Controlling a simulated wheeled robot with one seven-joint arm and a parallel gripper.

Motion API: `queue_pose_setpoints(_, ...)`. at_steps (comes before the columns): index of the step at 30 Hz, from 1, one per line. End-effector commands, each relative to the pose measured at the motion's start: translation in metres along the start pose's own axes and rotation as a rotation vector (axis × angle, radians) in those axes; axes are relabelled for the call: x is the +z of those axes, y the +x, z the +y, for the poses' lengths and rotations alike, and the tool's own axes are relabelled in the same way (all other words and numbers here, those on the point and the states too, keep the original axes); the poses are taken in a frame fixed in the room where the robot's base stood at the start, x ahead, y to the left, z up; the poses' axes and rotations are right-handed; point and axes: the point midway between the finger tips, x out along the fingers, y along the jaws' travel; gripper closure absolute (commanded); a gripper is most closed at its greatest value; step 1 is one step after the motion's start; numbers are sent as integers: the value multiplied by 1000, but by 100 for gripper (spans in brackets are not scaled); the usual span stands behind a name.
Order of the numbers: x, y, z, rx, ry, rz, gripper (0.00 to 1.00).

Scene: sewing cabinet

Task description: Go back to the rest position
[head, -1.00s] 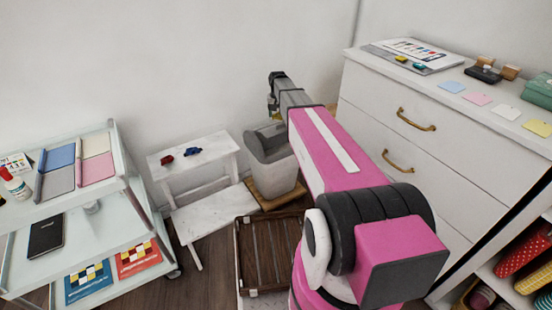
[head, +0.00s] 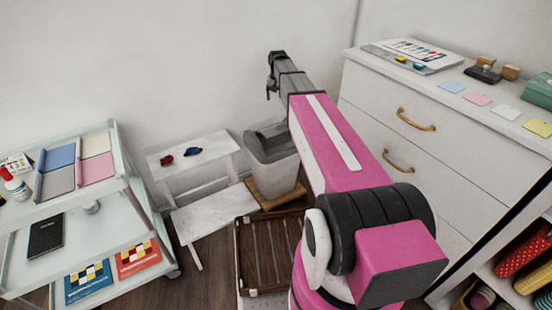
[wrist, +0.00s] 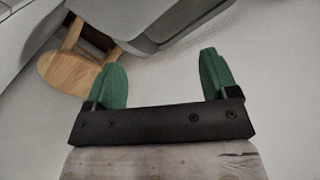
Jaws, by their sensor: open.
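My gripper (head: 269,92) is at the far end of my raised pink and grey arm, in front of the pale wall and above the grey bin. In the wrist view my gripper (wrist: 163,72) shows two green fingers spread wide apart, with nothing between them. Behind them is a plain pale surface. In the head view the fingers are small and partly hidden by the wrist.
A grey lidded bin (head: 272,160) stands on a wooden base below my arm. A white step stool (head: 212,210) with small red and blue items is to its left. A glass-shelved trolley (head: 105,232) is far left. A white drawer cabinet (head: 365,90) stands close on the right.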

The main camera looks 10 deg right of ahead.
Motion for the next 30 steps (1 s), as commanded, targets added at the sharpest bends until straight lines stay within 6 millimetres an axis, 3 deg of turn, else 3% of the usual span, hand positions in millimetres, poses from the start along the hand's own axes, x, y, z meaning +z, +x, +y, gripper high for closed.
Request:
queue_pose_setpoints(4, 0, -12, 0, 0, 0, 0, 20)
queue_pose_setpoints(13, 1, -14, 0, 0, 0, -1, 20)
queue_pose_setpoints(17, 22, -4, 3, 0, -6, -2, 20)
queue_pose_setpoints(20, 62, 18, 9, 1, -21, -4, 20)
queue_pose_setpoints(24, 143, 56, 20, 0, -52, -4, 20)
queue_pose_setpoints(30, 250, 95, 35, 0, -96, -1, 20)
